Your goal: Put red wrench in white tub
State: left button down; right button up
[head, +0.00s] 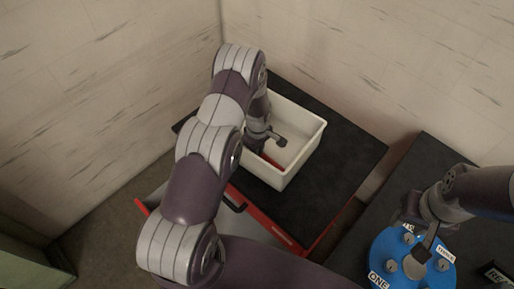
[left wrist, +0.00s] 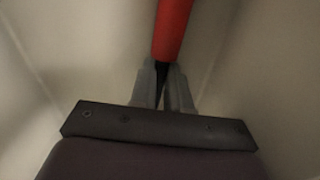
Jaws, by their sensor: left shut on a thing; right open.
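The white tub (head: 308,141) stands on a black-topped cabinet in the head view. My left gripper (head: 268,146) is inside the tub, low between its walls. In the left wrist view my left gripper (left wrist: 162,88) is shut on the red wrench (left wrist: 173,28), with the tub's pale walls around it. A bit of the red wrench (head: 270,160) also shows inside the tub in the head view; my arm hides the rest. I cannot tell whether the wrench touches the tub floor. My right gripper (head: 420,250) is open above the blue disc at the right.
The blue disc (head: 386,245) with several grey pegs and labels lies on a dark table at the right. The cabinet's black top (head: 345,150) is clear right of the tub. An open red-edged drawer (head: 265,225) juts out below it. Walls stand behind.

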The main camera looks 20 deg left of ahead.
pick_arm(q)
jog(key=shift+s+f, duration=0.1)
jog(key=shift+f, duration=0.05)
jog(key=c, duration=1.1)
grip_release()
jog(key=shift+s, duration=0.1)
